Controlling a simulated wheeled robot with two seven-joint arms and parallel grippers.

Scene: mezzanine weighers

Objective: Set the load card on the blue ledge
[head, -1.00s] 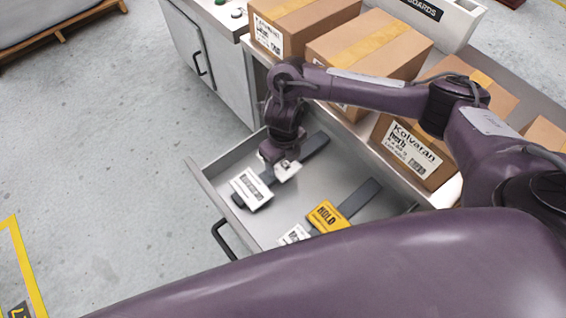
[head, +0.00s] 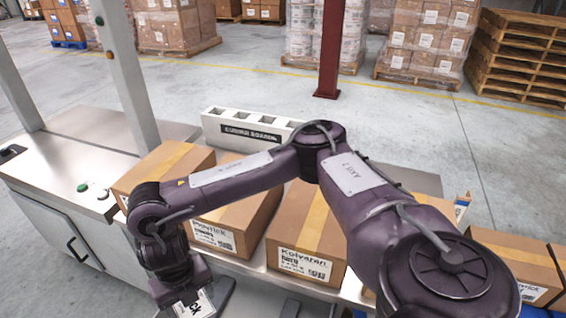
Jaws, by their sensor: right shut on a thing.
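My right gripper (head: 188,300) hangs at the bottom edge of the head view, pointing down in front of the bench, its fingertips partly cut off. It is shut on a white card (head: 201,305) with dark print ending in "ck", which I take to be the load card. Only the card's upper part shows; its lower part is out of the frame. I cannot make out the blue ledge. My left gripper is not in view.
Cartons, one marked Kolvaran (head: 305,262), stand on the metal bench behind the gripper. A white slotted holder (head: 250,128) stands at the bench's back. A post (head: 125,75) rises at left. Stacked pallets (head: 518,60) and wrapped loads stand across the floor.

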